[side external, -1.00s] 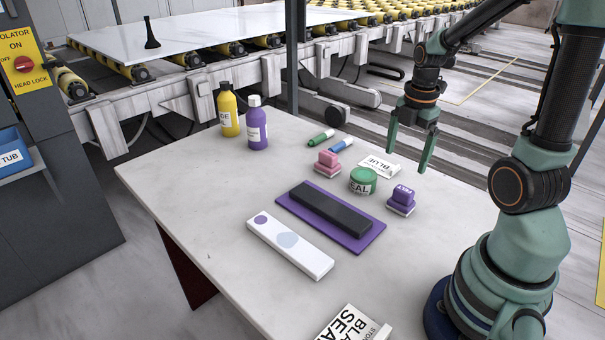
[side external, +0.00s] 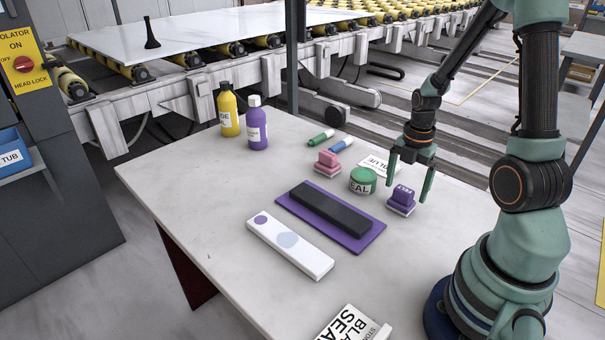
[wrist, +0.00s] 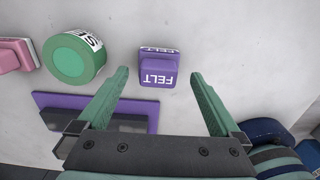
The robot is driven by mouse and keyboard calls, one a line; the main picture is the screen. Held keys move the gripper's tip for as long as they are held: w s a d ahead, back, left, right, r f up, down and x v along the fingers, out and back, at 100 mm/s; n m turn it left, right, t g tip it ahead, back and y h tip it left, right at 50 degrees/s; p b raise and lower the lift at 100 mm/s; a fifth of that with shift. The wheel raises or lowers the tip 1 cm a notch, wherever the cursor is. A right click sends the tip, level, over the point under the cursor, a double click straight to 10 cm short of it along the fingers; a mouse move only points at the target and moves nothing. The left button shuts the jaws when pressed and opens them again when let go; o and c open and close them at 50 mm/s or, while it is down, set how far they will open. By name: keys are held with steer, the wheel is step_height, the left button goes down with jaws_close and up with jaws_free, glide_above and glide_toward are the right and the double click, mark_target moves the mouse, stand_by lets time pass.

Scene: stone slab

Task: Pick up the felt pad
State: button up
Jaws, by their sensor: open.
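The felt pad (side external: 402,199) is a small purple block with a grip on top, lettered FELT. It sits on the pale slab table at the right, beside the green tin. In the wrist view the felt pad (wrist: 159,70) lies ahead of and between the two fingertips. My gripper (side external: 407,187) is open and empty, just above the felt pad, with its fingers pointing down. In the wrist view my gripper (wrist: 159,75) shows both fingers spread wide with a gap on each side of the pad.
A green tin (side external: 363,181) stands close left of the pad, with a pink block (side external: 327,162) beyond it. A dark bar lies on a purple mat (side external: 367,243) in front. A white card (side external: 378,166) lies behind. Bottles (side external: 255,125) stand at the back left; the table's left is clear.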

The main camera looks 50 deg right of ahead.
mark_target(405, 189)
steer(key=shift+w+f, duration=0.1)
steer(key=shift+f, duration=2.05)
steer(key=c, duration=1.4)
step_height(405, 189, up, 20)
